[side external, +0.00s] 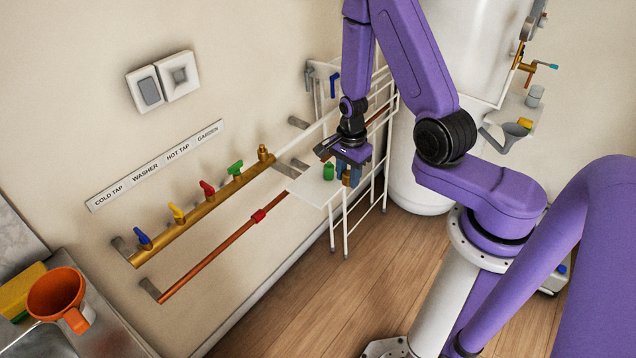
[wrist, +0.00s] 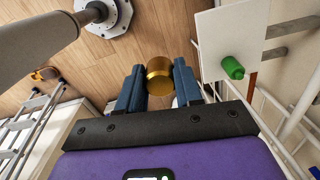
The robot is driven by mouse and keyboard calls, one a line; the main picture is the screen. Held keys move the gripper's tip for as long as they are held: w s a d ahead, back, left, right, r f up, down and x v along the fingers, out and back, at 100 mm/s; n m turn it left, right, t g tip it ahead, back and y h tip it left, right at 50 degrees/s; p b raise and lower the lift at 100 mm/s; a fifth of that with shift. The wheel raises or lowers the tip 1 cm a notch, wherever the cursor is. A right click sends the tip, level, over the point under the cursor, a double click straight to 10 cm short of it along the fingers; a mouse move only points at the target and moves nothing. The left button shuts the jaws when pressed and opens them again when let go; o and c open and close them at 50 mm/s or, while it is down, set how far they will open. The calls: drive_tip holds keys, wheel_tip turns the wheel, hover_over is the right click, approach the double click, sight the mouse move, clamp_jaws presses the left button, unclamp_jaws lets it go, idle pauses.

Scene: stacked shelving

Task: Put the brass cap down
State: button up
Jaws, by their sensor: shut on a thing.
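The brass cap (wrist: 159,76) is a short gold-coloured cylinder between the two blue fingers of my gripper (wrist: 159,88) in the wrist view. The fingers are shut on it. In the side external view my gripper (side external: 350,172) points down beside the white shelf of the wire rack, and the cap is too small or hidden to make out there. In the wrist view the cap shows against the wooden floor, to the left of the white shelf board (wrist: 220,40). I cannot tell its height relative to the board.
A green object (side external: 328,172) stands on the white shelf, and shows in the wrist view (wrist: 232,68). The wire rack (side external: 366,190) surrounds the shelf's right side. A brass manifold (side external: 190,215) with coloured valves runs along the wall. An orange funnel (side external: 57,292) sits on the counter.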

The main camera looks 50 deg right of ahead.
drive_tip(key=w+d+f, duration=0.2)
drive_tip(key=w+f, duration=0.2)
drive_tip(key=w, duration=0.5)
hover_over(314, 191)
drive_tip(key=f, duration=0.5)
drive_tip(key=shift+s+f, duration=0.1)
drive_tip(key=shift+s, duration=0.1)
drive_tip(key=shift+w+f, duration=0.15)
drive_tip(key=shift+f, duration=0.1)
drive_tip(key=shift+w+f, duration=0.1)
drive_tip(key=shift+f, duration=1.5)
drive_tip(key=o, duration=1)
drive_tip(key=shift+f, duration=0.1)
drive_tip(key=shift+c, duration=0.2)
